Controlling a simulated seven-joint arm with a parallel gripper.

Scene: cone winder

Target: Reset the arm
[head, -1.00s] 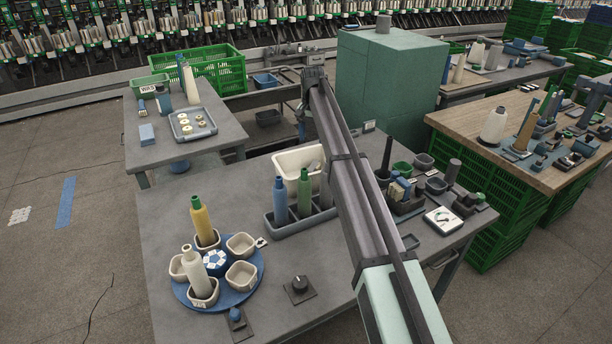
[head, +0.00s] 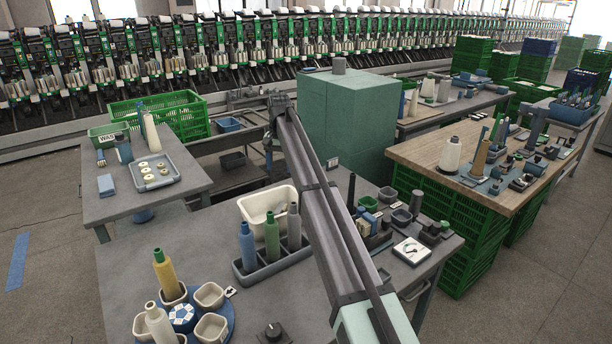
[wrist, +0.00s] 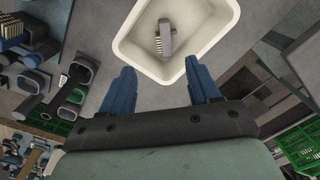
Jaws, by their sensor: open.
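My gripper (wrist: 162,90) shows in the wrist view with its two blue fingers spread apart and nothing between them. Below and ahead of it is a cream bin (wrist: 210,52) with a small grey object (wrist: 165,38) lying inside. In the head view my arm reaches over the grey table, and the fingertips cannot be made out there. The cream bin (head: 246,207) stands on the table behind a grey rack (head: 268,268) holding a blue, a green and a grey bobbin upright.
A blue turntable (head: 226,312) with cream cups holds a yellow bobbin (head: 165,272) and a cream one (head: 160,325). A green cabinet (head: 350,120) rises behind the arm.

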